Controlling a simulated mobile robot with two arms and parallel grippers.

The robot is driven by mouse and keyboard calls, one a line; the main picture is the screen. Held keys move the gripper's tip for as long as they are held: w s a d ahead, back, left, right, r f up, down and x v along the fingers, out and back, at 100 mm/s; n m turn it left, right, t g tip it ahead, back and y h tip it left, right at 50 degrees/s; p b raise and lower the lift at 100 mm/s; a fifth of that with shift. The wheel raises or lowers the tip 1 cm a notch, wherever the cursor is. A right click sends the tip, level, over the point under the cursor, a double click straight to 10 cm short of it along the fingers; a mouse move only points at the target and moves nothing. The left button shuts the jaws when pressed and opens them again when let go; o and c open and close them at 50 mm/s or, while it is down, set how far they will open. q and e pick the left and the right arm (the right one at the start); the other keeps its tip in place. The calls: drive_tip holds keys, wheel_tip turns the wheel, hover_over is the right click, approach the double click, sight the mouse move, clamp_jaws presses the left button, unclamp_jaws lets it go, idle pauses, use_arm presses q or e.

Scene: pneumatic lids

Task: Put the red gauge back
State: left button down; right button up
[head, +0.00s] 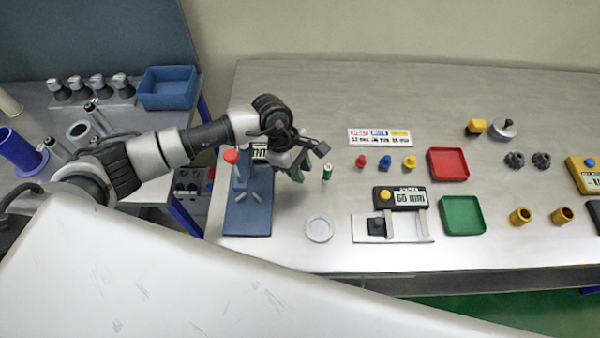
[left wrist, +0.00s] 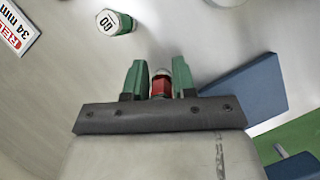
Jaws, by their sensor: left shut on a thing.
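My left gripper (head: 300,170) is above the left part of the steel table, beside the blue stand (head: 240,222). In the left wrist view its two green fingers (left wrist: 160,82) are shut on a small red piece with a pale top, the red gauge (left wrist: 160,88). The gripper hides that gauge in the head view. A green and white gauge (head: 327,173) stands on the table just right of the gripper; it shows "GO" on top in the left wrist view (left wrist: 115,23). The blue stand shows at right there (left wrist: 250,90). My right gripper is not in view.
A red-topped post (head: 231,157) rises at the blue stand. A white disc (head: 319,229) lies in front. Right are small red (head: 361,161), blue and yellow pieces, a red tray (head: 448,164), a green tray (head: 462,215) and a black display device (head: 400,198).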

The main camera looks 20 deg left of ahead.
use_arm(q)
drive_tip(key=shift+f, duration=0.95)
drive_tip(key=shift+w, duration=0.1)
drive_tip(key=shift+f, duration=0.1)
drive_tip(key=shift+f+b, duration=0.1)
drive_tip(key=shift+b, duration=0.3)
drive_tip(key=c, duration=0.9)
unclamp_jaws()
